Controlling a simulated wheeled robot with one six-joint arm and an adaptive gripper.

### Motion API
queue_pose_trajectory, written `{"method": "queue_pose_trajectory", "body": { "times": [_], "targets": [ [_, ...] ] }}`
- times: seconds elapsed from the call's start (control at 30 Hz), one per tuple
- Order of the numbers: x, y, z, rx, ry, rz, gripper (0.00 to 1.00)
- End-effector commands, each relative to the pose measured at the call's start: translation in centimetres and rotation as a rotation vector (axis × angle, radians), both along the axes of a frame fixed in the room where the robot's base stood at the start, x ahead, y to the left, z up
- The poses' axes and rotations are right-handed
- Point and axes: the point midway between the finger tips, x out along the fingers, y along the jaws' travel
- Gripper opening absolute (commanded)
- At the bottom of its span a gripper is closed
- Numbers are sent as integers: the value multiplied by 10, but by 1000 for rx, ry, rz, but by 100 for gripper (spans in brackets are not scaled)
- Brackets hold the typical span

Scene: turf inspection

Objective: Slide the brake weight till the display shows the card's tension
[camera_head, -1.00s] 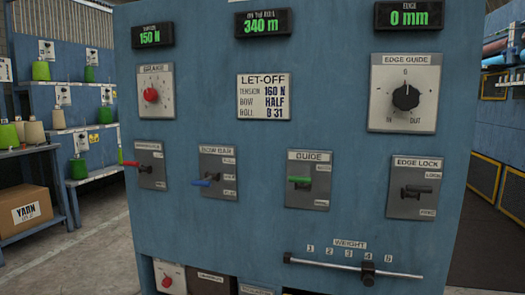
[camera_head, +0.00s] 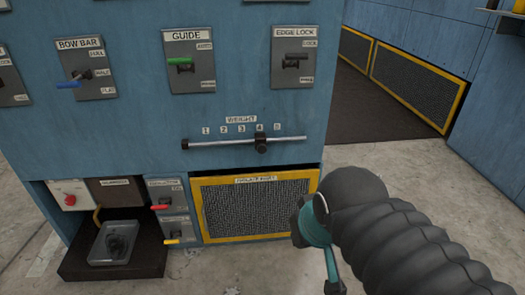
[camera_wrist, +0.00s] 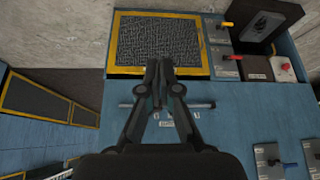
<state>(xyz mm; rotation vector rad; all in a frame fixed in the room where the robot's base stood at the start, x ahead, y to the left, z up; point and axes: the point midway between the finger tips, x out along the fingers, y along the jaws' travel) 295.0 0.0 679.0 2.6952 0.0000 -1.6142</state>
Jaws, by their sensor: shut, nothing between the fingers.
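The brake weight (camera_head: 261,142) is a dark block on a thin metal rail (camera_head: 222,141) low on the blue machine front. It sits under the 4 of the WEIGHT scale (camera_head: 241,128). In the wrist view, upside down, my gripper (camera_wrist: 159,63) is shut and empty, its fingers crossing in front of the rail (camera_wrist: 198,106). The weight is hidden there behind the fingers, and I cannot tell whether they touch it. My arm fills the lower right of the head view. The tension display and the card are out of view.
Above the rail are the BOW BAR switch (camera_head: 86,73), GUIDE switch (camera_head: 188,62) and EDGE LOCK switch (camera_head: 294,58). Below it is a yellow-framed mesh panel (camera_head: 254,208). A grey tray (camera_head: 113,243) stands in the opening at lower left. Open floor lies to the right.

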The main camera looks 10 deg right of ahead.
Motion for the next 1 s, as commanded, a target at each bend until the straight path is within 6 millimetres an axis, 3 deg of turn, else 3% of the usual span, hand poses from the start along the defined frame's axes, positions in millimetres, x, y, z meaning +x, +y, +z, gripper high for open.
{"method": "queue_pose_trajectory", "body": {
  "times": [0.03, 0.2, 0.47, 0.67, 0.8, 1.0],
  "targets": [
    [0, 0, -1, 0, 0, 0, 15],
    [6, 2, -23, -1, 56, 8, 57],
    [32, 9, -96, 13, 234, 17, 57],
    [86, 18, -150, 55, 180, -33, 57],
    [134, 22, -183, 100, 71, -103, 57],
    [197, 22, -209, 175, -145, -218, 57]
  ]
}}
